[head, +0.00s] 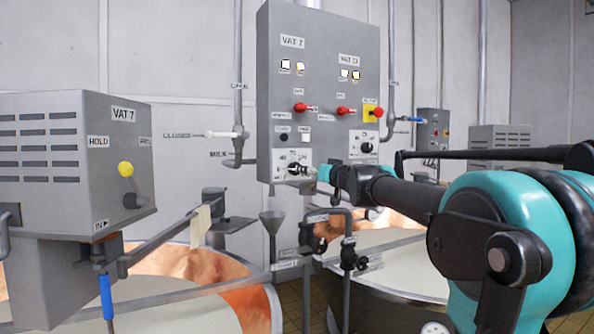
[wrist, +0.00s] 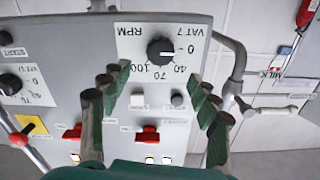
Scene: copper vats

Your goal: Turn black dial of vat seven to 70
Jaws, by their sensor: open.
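The black dial of vat seven (wrist: 160,52) sits on a white plate marked VAT 7 and RPM, upside down in the wrist view. The scale shows 0, 40, 70 and 100; a pale mark on the dial seems to face 0. In the head view the dial (head: 293,169) is low on the grey control panel (head: 318,75), partly behind my fingers. My gripper (wrist: 161,74) is open, with one finger on each side of the dial in the wrist view. In the head view my gripper (head: 307,171) is close before the dial; contact cannot be told.
A second black dial (head: 367,148) is on the panel's right. Red levers (head: 301,107), small buttons (head: 283,137) and a yellow-backed red knob (head: 372,112) are above. Pipes and valves (head: 335,225) stand below, near my arm. A vat 7 box (head: 60,150) is at left.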

